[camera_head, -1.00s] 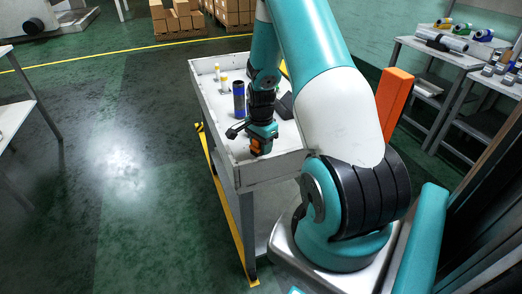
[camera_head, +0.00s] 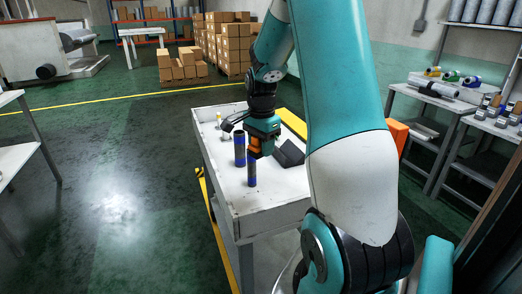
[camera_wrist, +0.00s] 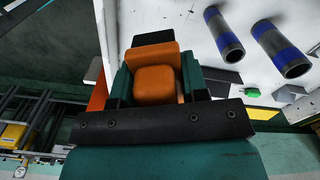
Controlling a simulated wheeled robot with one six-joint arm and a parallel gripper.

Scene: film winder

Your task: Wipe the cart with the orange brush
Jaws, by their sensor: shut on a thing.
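The white cart (camera_head: 275,203) stands ahead of me, with a flat top and low rim. My gripper (camera_head: 257,146) is above its top, behind a dark tube with a blue band. It is shut on the orange brush (camera_head: 254,148). In the wrist view, the brush (camera_wrist: 155,84) shows as an orange block between the green jaws of my gripper (camera_wrist: 154,88). The brush's underside is hidden there, and I cannot tell whether it touches the cart top.
Two dark tubes with blue bands, a left one (camera_head: 239,150) and a nearer one (camera_head: 252,171), stand on the cart close to my gripper. A black item (camera_head: 289,153) lies to the right. The cart's front top is clear. A side table (camera_head: 437,101) stands right.

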